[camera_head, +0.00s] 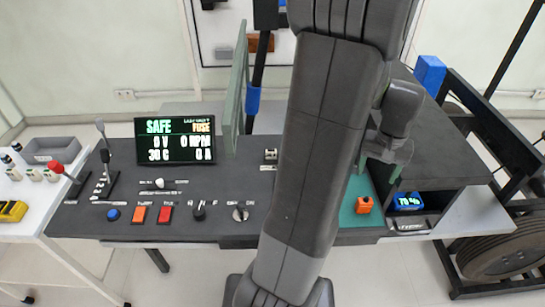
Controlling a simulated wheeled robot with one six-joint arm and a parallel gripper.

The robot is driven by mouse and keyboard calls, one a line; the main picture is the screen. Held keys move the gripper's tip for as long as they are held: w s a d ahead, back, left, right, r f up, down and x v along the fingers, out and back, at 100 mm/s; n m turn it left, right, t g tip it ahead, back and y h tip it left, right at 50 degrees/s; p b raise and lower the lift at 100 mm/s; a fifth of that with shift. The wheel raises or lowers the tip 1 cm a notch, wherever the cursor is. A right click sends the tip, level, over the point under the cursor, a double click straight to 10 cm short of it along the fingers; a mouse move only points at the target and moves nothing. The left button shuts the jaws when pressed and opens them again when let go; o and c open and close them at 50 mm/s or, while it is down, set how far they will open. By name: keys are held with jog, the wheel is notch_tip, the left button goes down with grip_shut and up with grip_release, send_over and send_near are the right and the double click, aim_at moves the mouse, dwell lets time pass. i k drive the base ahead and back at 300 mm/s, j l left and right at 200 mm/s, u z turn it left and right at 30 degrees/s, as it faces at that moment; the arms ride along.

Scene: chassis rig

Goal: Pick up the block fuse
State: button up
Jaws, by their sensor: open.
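A small orange block with a dark top (364,206), which may be the block fuse, sits on a green surface (350,217) at the right part of the console. No label on it is readable. My gripper (379,165) is above and slightly right of the orange block, apart from it, with its fingers open and nothing seen between them. My arm hides the middle of the console and part of the green surface.
The dark console (120,215) carries a screen (175,140) reading SAFE and FUSE, plus buttons and knobs. An upright green panel (236,90) stands behind. Right of the block is a recess with a blue display (408,201). A blue box (430,74) stands further back.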

aim_at(271, 154)
jog(key=i+l+u, duration=0.1)
jog(key=l+u, duration=0.15)
jog(key=u, duration=0.2)
jog(key=l+u, duration=0.6)
jog(key=u, duration=0.25)
